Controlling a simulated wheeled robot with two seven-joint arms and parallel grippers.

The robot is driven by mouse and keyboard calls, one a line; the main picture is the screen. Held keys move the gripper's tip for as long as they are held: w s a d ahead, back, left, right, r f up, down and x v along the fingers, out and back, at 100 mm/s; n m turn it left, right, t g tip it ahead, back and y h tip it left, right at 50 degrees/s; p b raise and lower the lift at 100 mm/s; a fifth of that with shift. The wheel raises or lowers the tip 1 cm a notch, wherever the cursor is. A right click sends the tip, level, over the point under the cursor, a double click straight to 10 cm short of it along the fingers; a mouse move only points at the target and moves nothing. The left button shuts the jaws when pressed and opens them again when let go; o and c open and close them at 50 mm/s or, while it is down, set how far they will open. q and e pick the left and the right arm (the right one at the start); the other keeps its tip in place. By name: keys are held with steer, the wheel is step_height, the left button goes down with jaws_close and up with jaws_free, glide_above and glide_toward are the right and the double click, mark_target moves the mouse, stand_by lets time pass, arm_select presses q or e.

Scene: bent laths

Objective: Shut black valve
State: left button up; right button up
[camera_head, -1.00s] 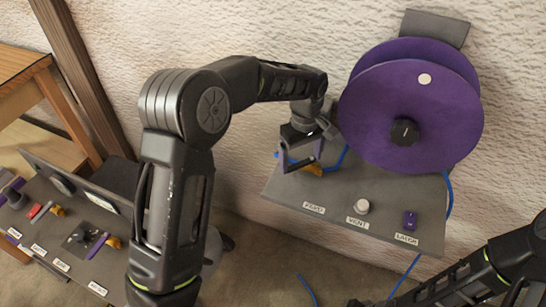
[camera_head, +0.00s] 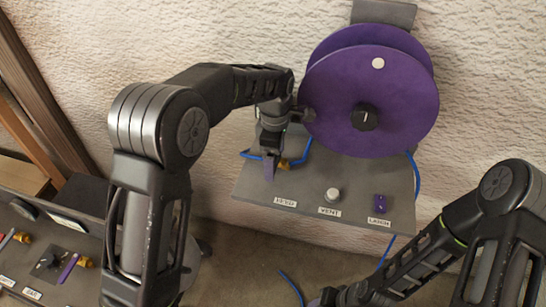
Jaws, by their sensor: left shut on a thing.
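A grey panel (camera_head: 345,172) on the wall carries a valve with a purple lever (camera_head: 268,167) and a brass-coloured fitting (camera_head: 284,163) at its left end. My left gripper (camera_head: 272,150) points down at this valve and is shut, apparently on the purple lever; the fingers hide most of the valve body. No black part of this valve can be made out. A second panel (camera_head: 88,243) at lower left has a dark square fitting (camera_head: 50,262) with a purple lever (camera_head: 69,268).
A large purple reel (camera_head: 330,90) with a black knob (camera_head: 365,117) stands close right of my left wrist. A wooden post stands at left.

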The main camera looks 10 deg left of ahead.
stand_by(0.3)
arm_select(q)
steer(key=o, duration=1.9)
step_height(320, 180, up, 8)
steer(key=shift+b, duration=0.35)
steer(key=shift+f, duration=0.1)
